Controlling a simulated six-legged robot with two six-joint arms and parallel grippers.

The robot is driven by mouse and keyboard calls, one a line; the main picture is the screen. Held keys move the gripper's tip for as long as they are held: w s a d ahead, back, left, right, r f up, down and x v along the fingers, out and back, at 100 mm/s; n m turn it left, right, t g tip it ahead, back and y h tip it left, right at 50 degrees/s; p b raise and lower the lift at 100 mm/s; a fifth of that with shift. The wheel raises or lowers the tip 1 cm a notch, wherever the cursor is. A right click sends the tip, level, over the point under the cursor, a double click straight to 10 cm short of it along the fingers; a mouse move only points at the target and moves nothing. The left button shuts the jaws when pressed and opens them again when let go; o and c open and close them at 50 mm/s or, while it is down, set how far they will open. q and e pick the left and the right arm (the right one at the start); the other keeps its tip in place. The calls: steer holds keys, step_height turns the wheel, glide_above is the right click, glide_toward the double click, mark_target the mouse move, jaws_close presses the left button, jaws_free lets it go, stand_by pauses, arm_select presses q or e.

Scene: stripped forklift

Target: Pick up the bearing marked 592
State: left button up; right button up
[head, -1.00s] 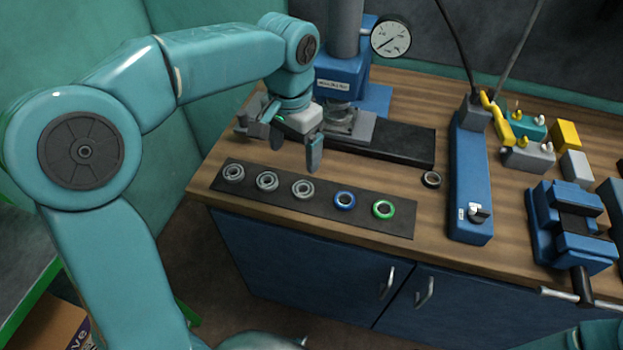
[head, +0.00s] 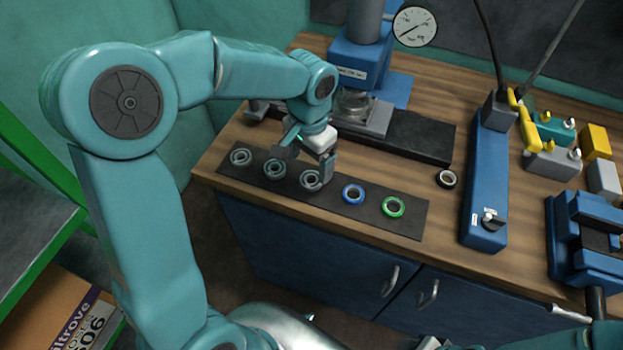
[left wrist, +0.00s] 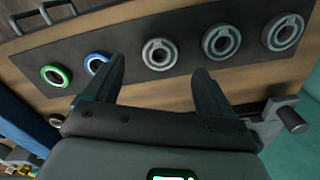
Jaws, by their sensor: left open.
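A dark strip (head: 275,192) on the bench holds a row of bearings: a left grey one (head: 240,157), a middle grey one (head: 274,169), a right grey one (head: 311,180), a blue-ringed one (head: 353,194) and a green-ringed one (head: 393,207). I cannot read the number 592 on any of them. My left gripper (head: 307,164) is open and empty, low over the right grey bearing. In the left wrist view that bearing (left wrist: 159,54) shows between and beyond the fingertips (left wrist: 159,68); the left finger partly covers the blue ring.
A blue press (head: 357,68) with a dark base (head: 420,136) stands behind the strip. A long blue tool (head: 488,180) and a blue vise (head: 580,245) are farther right. The bench front edge is close to the strip.

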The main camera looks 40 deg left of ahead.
mark_target(311, 183)
arm_select(q)
steer(key=shift+s+a+f, duration=0.1)
steer(key=shift+f, duration=0.2)
steer(key=shift+w+f, duration=0.2)
steer(key=shift+f, duration=1.1)
steer(key=shift+w+f, duration=0.15)
steer(key=shift+f, duration=1.1)
steer(key=c, duration=1.2)
